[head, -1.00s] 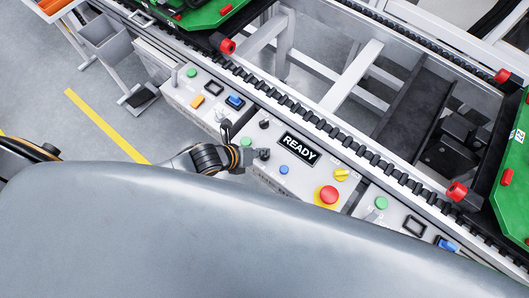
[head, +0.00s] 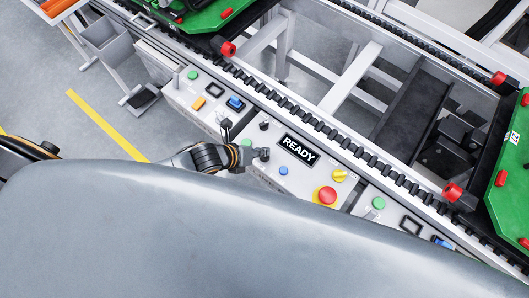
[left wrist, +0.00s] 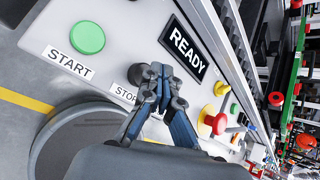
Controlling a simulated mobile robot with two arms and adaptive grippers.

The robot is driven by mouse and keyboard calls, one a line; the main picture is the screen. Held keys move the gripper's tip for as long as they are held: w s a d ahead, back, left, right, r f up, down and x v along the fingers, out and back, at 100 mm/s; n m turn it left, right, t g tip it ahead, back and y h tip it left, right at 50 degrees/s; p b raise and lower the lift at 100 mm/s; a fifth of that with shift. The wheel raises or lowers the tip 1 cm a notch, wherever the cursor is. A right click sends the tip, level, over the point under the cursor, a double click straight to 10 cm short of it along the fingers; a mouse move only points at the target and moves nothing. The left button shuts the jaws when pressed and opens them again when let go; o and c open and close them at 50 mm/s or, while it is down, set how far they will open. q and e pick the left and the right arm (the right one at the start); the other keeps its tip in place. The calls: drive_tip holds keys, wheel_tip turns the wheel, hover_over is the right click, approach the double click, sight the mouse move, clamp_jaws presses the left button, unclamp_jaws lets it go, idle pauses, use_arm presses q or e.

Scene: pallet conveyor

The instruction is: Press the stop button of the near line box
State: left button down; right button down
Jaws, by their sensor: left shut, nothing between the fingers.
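The near line box is a light grey panel (head: 306,180) with a READY display (head: 297,149). In the left wrist view, the green START button (left wrist: 87,38) sits above its label, and the STOP label (left wrist: 124,93) is partly covered by my left gripper (left wrist: 156,74). In the head view, the gripper (head: 262,154) is beside the green button (head: 246,142). My right gripper is not in view.
A red mushroom button (head: 327,195), a yellow knob (head: 340,175) and a blue button (head: 283,170) are on the same panel. Other control boxes adjoin on both sides. The conveyor chain rail (head: 330,133) runs behind, with green pallets (head: 505,190) at the sides.

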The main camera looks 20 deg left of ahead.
sight(262, 157)
use_arm(q)
wheel_tip(262, 157, up, 5)
drive_tip(key=p, duration=0.5)
idle(0.4)
idle(0.5)
